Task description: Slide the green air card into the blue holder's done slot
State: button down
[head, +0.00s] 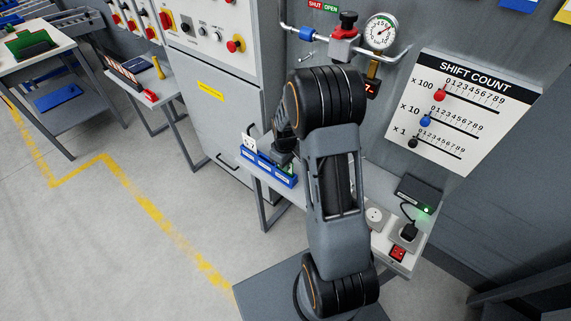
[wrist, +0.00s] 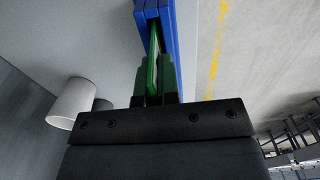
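The blue holder (head: 284,180) stands on the narrow bench in front of the grey cabinet, with pale labels along its front. In the wrist view the blue holder (wrist: 172,35) shows edge-on at the top. The green air card (wrist: 153,68) shows edge-on between the fingers of my gripper (wrist: 154,85), which is shut on it. The card's far end meets the holder, but I cannot tell how deep it sits or in which slot.
A white card (head: 249,143) with dark figures stands at the holder's left end. A pressure gauge (head: 381,31) and a shift count board (head: 462,110) are on the wall behind. A black box (head: 417,193) and sockets are at the right. A white cylinder (wrist: 72,103) shows in the wrist view.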

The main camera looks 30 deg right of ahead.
jog(key=c, duration=1.8)
grip_release()
jog(key=o, duration=0.5)
jog(key=shift+o, duration=0.6)
jog(key=o, duration=0.3)
jog(key=shift+r, duration=0.1)
jog(key=shift+r+p, duration=2.8)
jog(key=shift+r, duration=1.15)
